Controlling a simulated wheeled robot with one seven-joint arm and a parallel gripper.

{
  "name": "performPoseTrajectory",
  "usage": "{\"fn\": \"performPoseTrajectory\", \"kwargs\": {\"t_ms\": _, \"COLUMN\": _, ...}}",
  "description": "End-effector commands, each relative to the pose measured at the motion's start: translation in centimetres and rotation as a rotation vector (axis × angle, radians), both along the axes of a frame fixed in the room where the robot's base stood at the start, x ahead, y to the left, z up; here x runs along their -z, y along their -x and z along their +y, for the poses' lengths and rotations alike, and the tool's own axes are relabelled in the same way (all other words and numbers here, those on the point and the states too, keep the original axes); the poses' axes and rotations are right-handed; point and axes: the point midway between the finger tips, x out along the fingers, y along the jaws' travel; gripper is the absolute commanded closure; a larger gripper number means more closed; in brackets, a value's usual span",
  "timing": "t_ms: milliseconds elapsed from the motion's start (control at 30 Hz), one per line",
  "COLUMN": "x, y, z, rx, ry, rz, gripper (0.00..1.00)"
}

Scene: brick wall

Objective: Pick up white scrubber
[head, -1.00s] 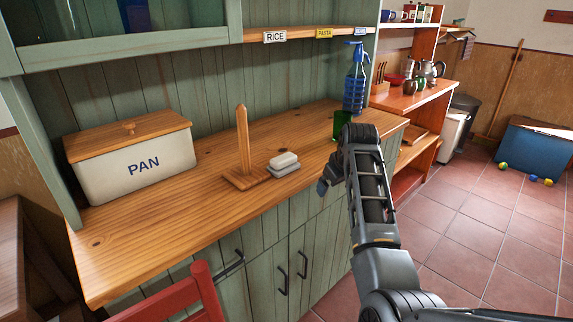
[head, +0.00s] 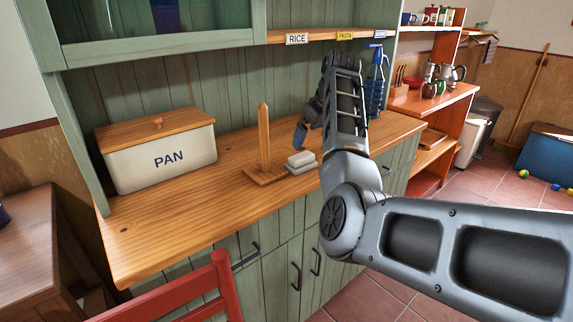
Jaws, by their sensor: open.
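The white scrubber (head: 301,158) has a white top over a grey lower part. It sits on the wooden counter (head: 185,210), just right of the base of an upright wooden holder (head: 264,145). My gripper (head: 300,134) is above the scrubber, apart from it, and points down and left. Only a dark blue fingertip part shows clearly; the rest of the gripper is hidden by my arm. It is open, and I see nothing held in it.
A PAN bread box (head: 160,160) stands at the counter's left. A blue spray bottle (head: 375,85) stands behind my arm on the right. A shelf with RICE and PASTA labels hangs above. A red chair (head: 222,285) is in front. The counter's front middle is clear.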

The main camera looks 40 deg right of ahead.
Motion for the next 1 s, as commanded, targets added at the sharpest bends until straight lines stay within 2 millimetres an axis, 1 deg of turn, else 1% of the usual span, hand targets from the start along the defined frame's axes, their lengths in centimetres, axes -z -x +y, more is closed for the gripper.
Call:
{"fn": "performPoseTrajectory", "kwargs": {"t_ms": 33, "x": -0.4, "y": -0.1, "z": 0.0, "rx": -0.003, "ry": -0.006, "rz": 0.001, "gripper": 0.0}}
{"fn": "performPoseTrajectory", "kwargs": {"t_ms": 67, "x": -0.4, "y": -0.2, "z": 0.0, "rx": -0.005, "ry": -0.01, "rz": 0.003, "gripper": 0.0}}
{"fn": "performPoseTrajectory", "kwargs": {"t_ms": 167, "x": 0.2, "y": -0.5, "z": 0.0, "rx": -0.007, "ry": -0.012, "rz": 0.006, "gripper": 0.0}}
{"fn": "performPoseTrajectory", "kwargs": {"t_ms": 433, "x": 2.8, "y": -1.4, "z": 0.1, "rx": -0.008, "ry": -0.012, "rz": 0.006, "gripper": 0.0}}
{"fn": "performPoseTrajectory", "kwargs": {"t_ms": 600, "x": 5.2, "y": -2.1, "z": 0.1, "rx": -0.009, "ry": -0.011, "rz": 0.005, "gripper": 0.0}}
{"fn": "performPoseTrajectory", "kwargs": {"t_ms": 700, "x": 6.2, "y": -2.5, "z": 0.1, "rx": -0.008, "ry": -0.011, "rz": 0.004, "gripper": 0.0}}
{"fn": "performPoseTrajectory", "kwargs": {"t_ms": 800, "x": 6.7, "y": -2.7, "z": 0.1, "rx": -0.008, "ry": -0.011, "rz": 0.004, "gripper": 0.0}}
{"fn": "performPoseTrajectory", "kwargs": {"t_ms": 1000, "x": 6.7, "y": -2.7, "z": 0.1, "rx": -0.007, "ry": -0.01, "rz": 0.003, "gripper": 0.0}}
